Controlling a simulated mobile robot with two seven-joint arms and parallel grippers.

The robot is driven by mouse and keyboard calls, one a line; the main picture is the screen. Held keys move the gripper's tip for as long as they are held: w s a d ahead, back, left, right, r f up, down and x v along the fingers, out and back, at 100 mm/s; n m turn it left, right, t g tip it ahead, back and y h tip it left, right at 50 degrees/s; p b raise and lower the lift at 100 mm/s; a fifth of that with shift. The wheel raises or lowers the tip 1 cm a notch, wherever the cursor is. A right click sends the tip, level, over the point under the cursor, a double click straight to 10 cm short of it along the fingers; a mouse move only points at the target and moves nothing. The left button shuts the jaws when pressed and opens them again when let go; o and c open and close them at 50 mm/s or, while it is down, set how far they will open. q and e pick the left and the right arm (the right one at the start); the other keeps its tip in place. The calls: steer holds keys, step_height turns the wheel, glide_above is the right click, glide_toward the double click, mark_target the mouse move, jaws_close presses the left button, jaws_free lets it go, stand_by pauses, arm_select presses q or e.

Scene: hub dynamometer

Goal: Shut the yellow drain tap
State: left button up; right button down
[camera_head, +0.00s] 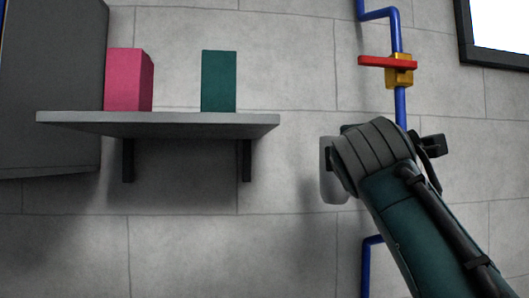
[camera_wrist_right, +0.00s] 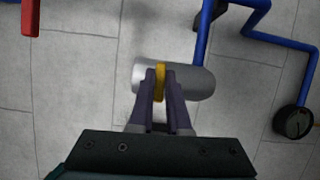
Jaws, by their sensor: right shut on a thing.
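The yellow tap handle (camera_wrist_right: 160,84) shows in the right wrist view as a narrow upright piece in front of a light grey cylinder (camera_wrist_right: 196,82). My right gripper (camera_wrist_right: 160,80) is shut on the handle, with one dark finger on each side of it. In the head view my right arm comes in from the lower right and its wrist hides the fingers and the yellow handle. A pale grey rounded part (camera_head: 331,186) shows just left of that wrist. My left gripper is in neither view.
A red lever (camera_head: 387,62) on a yellow valve body (camera_head: 401,76) sits on a blue pipe (camera_head: 400,106) above my right wrist. A grey shelf (camera_head: 160,122) holds a pink box (camera_head: 126,80) and a green box (camera_head: 218,81). A dark round part (camera_wrist_right: 293,122) ends a blue pipe.

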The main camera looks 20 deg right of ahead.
stand_by(0.6)
steer(key=c, duration=0.9)
jaws_free()
steer(key=b+v, duration=0.5)
steer(key=v, duration=0.5)
steer(key=shift+b, duration=0.35)
